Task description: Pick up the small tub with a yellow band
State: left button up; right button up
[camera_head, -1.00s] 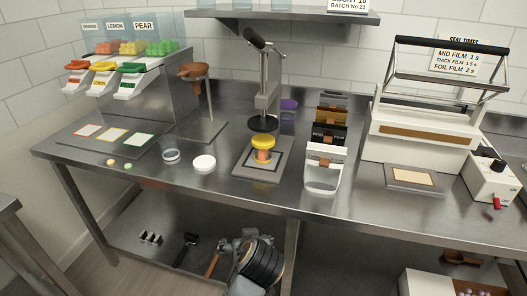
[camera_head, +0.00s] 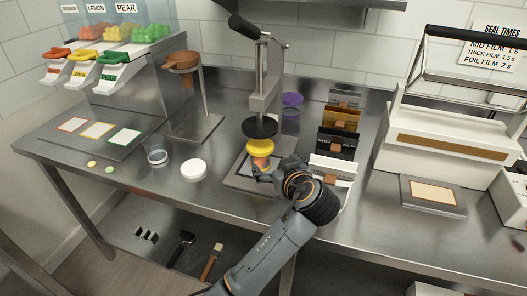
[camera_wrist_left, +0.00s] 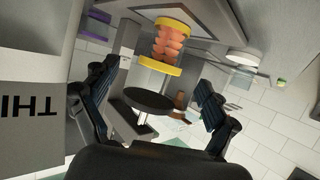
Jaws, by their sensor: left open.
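The small tub with a yellow band (camera_head: 260,147) stands on the base plate under the hand press (camera_head: 262,98). Its yellow top shows below the black press disc, and its lower part is partly hidden by my left gripper. In the left wrist view the tub (camera_wrist_left: 168,44) shows orange pieces between two yellow rings, ahead of the fingers. My left gripper (camera_head: 272,172) is open and empty, close to the tub's front right side. Its spread fingers (camera_wrist_left: 157,80) also show in the left wrist view. My right gripper is not in view.
A rack of film packets (camera_head: 338,140) stands just right of the press. A white lid (camera_head: 194,169) and a clear cup (camera_head: 157,156) lie to the left. A purple-topped tub (camera_head: 291,99) is behind the press. The sealer (camera_head: 440,150) fills the right.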

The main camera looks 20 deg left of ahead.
aim_at(265, 157)
pick_arm(q)
jog(key=x, duration=0.2)
jog(key=p+x, duration=0.1)
jog(key=x, duration=0.2)
jog(key=shift+a, duration=0.35)
jog(key=shift+w+a+f, duration=0.1)
jog(key=shift+w, duration=0.1)
jog(key=shift+w+a+f, duration=0.1)
jog(key=shift+w+a, duration=0.05)
jog(key=shift+w, duration=0.1)
jog(key=p+x, duration=0.1)
jog(key=x, duration=0.1)
jog(key=p+x, duration=0.1)
jog(key=x, duration=0.1)
jog(key=shift+a, duration=0.35)
jog(key=shift+w+a+f, duration=0.1)
jog(key=shift+w+f, duration=0.05)
jog(key=shift+f, duration=0.1)
jog(key=shift+c, duration=0.6)
jog(key=c, duration=1.1)
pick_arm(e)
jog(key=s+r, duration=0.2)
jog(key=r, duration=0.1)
pick_arm(q)
jog(key=shift+r, duration=0.1)
jog(key=shift+c, duration=0.2)
